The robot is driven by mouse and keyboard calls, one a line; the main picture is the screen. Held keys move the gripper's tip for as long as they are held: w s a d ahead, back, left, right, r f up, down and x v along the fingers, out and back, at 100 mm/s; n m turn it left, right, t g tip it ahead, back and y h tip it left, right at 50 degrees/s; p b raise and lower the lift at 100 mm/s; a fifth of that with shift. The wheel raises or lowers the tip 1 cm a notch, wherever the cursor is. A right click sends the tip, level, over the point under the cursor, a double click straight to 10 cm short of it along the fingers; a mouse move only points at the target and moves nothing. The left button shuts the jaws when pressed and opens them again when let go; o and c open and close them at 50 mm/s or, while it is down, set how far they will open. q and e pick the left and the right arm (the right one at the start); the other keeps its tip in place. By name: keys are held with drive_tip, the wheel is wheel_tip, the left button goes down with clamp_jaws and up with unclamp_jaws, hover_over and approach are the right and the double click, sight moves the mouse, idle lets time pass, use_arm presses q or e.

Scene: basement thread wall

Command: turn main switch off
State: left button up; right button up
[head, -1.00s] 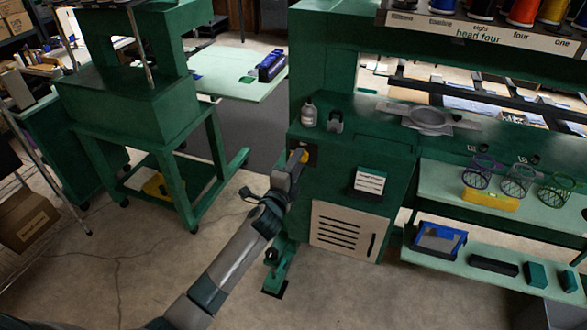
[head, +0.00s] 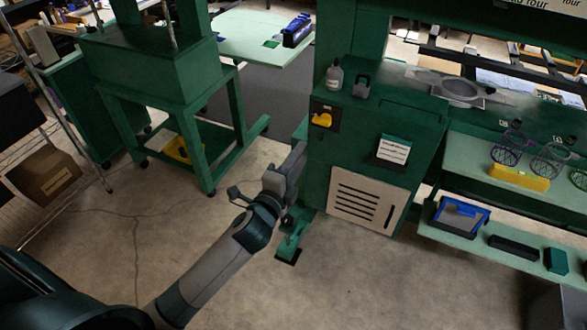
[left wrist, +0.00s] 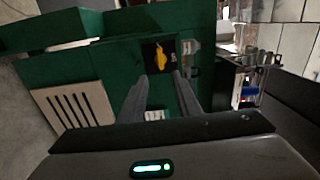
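The main switch is a yellow knob (head: 322,119) on a black plate on the front of the green machine cabinet (head: 345,150). In the head view its handle lies roughly sideways. The knob (left wrist: 160,57) also shows in the left wrist view, just beyond the fingertips. My left gripper (head: 299,152) is in front of the cabinet, below and left of the knob, and apart from it. In the left wrist view its two fingers (left wrist: 160,82) stand apart with nothing between them. My right gripper is not in view.
A vented beige panel (head: 366,202) and a white label card (head: 394,150) are on the cabinet. A bottle (head: 334,78) and a padlock-shaped item (head: 361,86) stand on top. A green stand (head: 165,80) is at left. The floor between is clear.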

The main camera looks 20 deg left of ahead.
use_arm(q)
drive_tip(key=shift+s, duration=1.55)
wheel_tip(320, 180, down, 25)
drive_tip(key=s+a+n+g, duration=0.2)
drive_tip(key=n+g, duration=0.2)
drive_tip(key=g, duration=0.1)
drive_tip(key=s+a+f+n+g, duration=0.1)
drive_tip(key=s+f+n+g, duration=0.1)
drive_tip(key=s+f, duration=0.5)
drive_tip(key=s+f+n+g, duration=0.1)
drive_tip(key=s+f+g, duration=0.15)
drive_tip(key=f, duration=0.95)
drive_tip(key=s+f+n+g, duration=0.3)
drive_tip(key=s+f+n, duration=0.1)
drive_tip(key=s+f, duration=1.05)
drive_tip(key=s+f+n+g, duration=0.2)
drive_tip(key=s+f, duration=0.2)
drive_tip(key=s, duration=0.9)
drive_tip(key=s+f+n+g, duration=0.2)
drive_tip(key=s+f, duration=0.1)
drive_tip(key=s, duration=1)
drive_tip(key=shift+s+d+f+n+y, duration=0.3)
drive_tip(key=shift+s+d+f+n, duration=0.05)
drive_tip(key=shift+f+n, duration=0.05)
